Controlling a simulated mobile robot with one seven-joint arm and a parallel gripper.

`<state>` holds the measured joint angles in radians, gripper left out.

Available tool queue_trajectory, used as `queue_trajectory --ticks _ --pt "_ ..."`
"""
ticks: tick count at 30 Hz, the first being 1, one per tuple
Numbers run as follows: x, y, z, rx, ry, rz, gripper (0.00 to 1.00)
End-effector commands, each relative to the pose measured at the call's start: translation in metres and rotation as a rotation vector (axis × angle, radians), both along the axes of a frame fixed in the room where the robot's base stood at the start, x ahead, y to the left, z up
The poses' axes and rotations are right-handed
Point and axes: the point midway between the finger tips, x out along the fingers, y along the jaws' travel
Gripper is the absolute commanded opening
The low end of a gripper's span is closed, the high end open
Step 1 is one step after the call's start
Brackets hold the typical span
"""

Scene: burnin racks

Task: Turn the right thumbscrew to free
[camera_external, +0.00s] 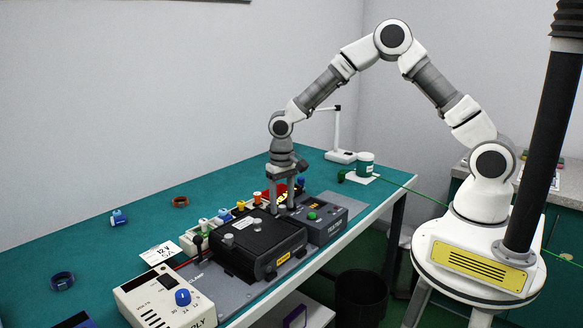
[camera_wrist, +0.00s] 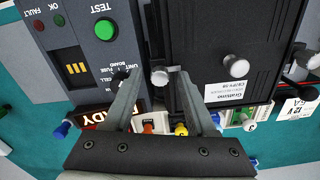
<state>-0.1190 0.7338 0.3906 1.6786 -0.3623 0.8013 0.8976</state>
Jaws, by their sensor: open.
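The black module (camera_external: 252,246) sits on a grey base plate among the bench parts. In the wrist view, its dark top (camera_wrist: 235,20) carries a white label. A silver thumbscrew (camera_wrist: 159,76) stands at the module's edge beside the grey test unit; I take it for the right one. My gripper (camera_wrist: 158,88) is open, with one fingertip on each side of this thumbscrew; whether they touch it I cannot tell. Another silver knob (camera_wrist: 236,66) stands clear of the fingers.
The grey test unit (camera_external: 322,215) with a green button stands close on the right. Coloured connectors (camera_external: 240,206) line the module's back. A white supply box (camera_external: 165,299) stands at front left. The bench's left half (camera_external: 120,250) is mostly clear.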

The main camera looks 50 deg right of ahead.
Motion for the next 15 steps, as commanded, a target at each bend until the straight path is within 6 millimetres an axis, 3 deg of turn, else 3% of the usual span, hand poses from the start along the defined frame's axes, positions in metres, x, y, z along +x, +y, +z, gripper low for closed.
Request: queue_trajectory --ticks 2,12,15 --pt "0.0000 0.0000 0.0001 0.000 0.000 0.000 0.57" --pt "0.0001 0.0001 0.0004 0.000 0.000 0.000 0.00" --pt "0.0001 0.0001 0.0004 0.000 0.000 0.000 0.00"
